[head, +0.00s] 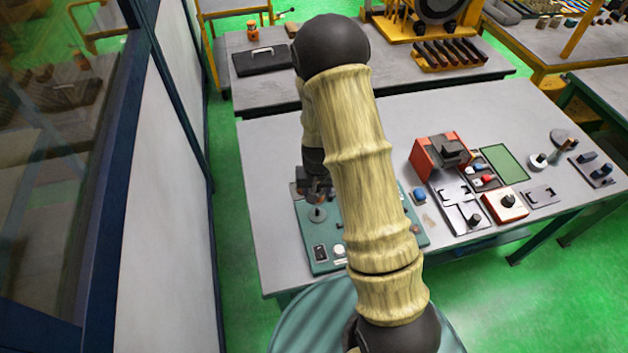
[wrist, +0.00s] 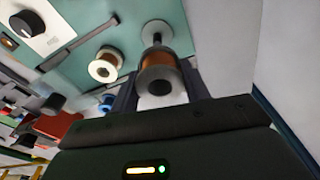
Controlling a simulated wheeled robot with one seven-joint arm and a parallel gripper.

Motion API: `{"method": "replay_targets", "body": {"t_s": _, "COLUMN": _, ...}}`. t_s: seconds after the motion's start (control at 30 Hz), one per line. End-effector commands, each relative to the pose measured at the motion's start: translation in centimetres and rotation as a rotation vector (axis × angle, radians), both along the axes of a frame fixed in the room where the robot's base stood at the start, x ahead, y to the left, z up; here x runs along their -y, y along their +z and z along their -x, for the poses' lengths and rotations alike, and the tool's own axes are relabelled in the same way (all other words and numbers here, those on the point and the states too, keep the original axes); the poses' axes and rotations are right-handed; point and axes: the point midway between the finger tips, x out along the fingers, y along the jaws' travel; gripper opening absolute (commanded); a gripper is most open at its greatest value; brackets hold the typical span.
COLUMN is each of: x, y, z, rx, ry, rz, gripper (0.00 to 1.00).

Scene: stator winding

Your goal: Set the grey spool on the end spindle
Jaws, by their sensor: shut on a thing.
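In the wrist view the grey spool (wrist: 159,84), with grey flanges and a copper winding, sits between the two dark fingers of my gripper (wrist: 160,88), which is shut on it. Beyond it is a pale round base (wrist: 157,32) with a short dark spindle (wrist: 157,40) pointing at the spool. I cannot tell whether the spindle tip enters the spool. In the head view my gripper (head: 318,188) is above the round base (head: 318,214) on the teal board (head: 308,238); my arm hides much of it.
A cream-flanged copper spool (wrist: 104,66) stands beside the spindle on the board, with a blue spool (wrist: 107,102) farther off. A dark bar (wrist: 78,44) and a white knob panel (wrist: 30,28) are near. An orange-red fixture (head: 428,158) stands right on the grey table (head: 262,160).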

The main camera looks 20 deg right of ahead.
Motion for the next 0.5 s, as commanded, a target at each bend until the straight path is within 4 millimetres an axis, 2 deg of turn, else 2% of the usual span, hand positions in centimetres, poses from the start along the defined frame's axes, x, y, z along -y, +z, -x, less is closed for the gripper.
{"method": "replay_targets", "body": {"t_s": 0.33, "x": 0.18, "y": -0.02, "z": 0.00, "rx": 0.000, "ry": -0.003, "rz": 0.000, "gripper": 0.23}}
{"method": "replay_targets", "body": {"t_s": 0.5, "x": 0.17, "y": -0.65, "z": 0.01, "rx": 0.000, "ry": -0.004, "rz": 0.000, "gripper": 0.23}}
